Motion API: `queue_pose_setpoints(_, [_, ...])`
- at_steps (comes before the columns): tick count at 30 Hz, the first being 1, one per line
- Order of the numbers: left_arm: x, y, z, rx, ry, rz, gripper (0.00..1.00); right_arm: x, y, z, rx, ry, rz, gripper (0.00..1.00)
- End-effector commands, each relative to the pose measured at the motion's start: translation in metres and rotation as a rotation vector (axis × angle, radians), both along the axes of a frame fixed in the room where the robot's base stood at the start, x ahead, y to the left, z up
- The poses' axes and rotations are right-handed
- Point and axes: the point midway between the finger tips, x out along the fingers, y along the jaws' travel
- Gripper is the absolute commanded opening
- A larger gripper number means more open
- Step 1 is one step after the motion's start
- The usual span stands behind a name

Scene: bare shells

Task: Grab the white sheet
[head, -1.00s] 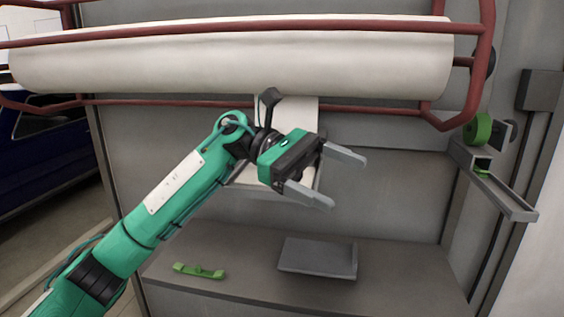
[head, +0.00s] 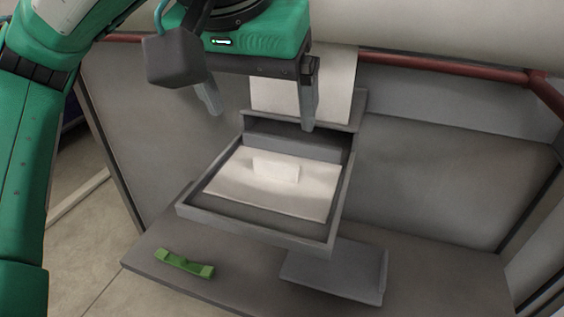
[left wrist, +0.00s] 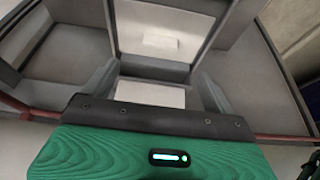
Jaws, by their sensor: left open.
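A white sheet (head: 235,189) lies flat in a grey tray (head: 195,210), with a small raised white piece (head: 276,168) on it. A white strip (head: 335,85) hangs behind the tray, below the large white roll. My left gripper (head: 262,119) is open and empty, its fingers pointing down above the back of the tray, in front of the strip. The left wrist view shows the sheet (left wrist: 190,25) beyond the open fingers and the strip (left wrist: 150,93) between them. The gripper does not appear to touch either one. My right gripper is in neither view.
A green handle-like piece (head: 184,263) and a grey plate (head: 335,270) lie on the grey shelf (head: 440,285) below the tray. A red rail (head: 440,66) runs along the large white roll (head: 450,35). The shelf's right side is clear.

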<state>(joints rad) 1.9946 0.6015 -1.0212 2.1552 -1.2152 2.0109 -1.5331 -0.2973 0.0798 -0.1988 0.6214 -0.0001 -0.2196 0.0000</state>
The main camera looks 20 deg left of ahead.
Motion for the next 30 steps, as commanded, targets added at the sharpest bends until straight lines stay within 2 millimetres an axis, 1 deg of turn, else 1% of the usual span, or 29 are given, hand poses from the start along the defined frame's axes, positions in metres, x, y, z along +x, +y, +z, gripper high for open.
queue_pose_setpoints(1, [0.003, 0.0, -0.007, 0.001, 0.004, -0.001, 0.89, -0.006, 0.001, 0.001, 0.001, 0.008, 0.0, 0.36])
queue_pose_setpoints(5, [0.012, 0.0, -0.027, 0.001, 0.006, 0.001, 0.89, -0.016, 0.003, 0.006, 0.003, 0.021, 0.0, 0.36])
queue_pose_setpoints(7, [0.017, 0.0, -0.041, 0.0, 0.007, 0.001, 0.89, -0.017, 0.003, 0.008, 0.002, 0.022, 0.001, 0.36])
queue_pose_setpoints(10, [0.024, -0.001, -0.056, -0.001, 0.006, 0.001, 0.89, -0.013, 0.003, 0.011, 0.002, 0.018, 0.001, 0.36])
queue_pose_setpoints(13, [0.027, -0.001, -0.065, -0.003, 0.004, 0.0, 0.89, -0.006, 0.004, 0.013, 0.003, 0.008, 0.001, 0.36])
queue_pose_setpoints(17, [0.031, -0.001, -0.071, -0.003, 0.005, 0.001, 0.89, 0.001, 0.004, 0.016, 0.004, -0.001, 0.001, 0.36])
queue_pose_setpoints(23, [0.044, 0.001, -0.09, -0.003, 0.008, 0.001, 0.89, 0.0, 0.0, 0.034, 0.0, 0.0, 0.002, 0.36])
queue_pose_setpoints(27, [0.051, 0.0, -0.108, -0.003, 0.007, 0.001, 0.89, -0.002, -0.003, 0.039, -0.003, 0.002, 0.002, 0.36])
queue_pose_setpoints(30, [0.053, 0.0, -0.114, -0.005, 0.005, -0.001, 0.89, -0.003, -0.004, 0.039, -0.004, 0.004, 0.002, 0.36])
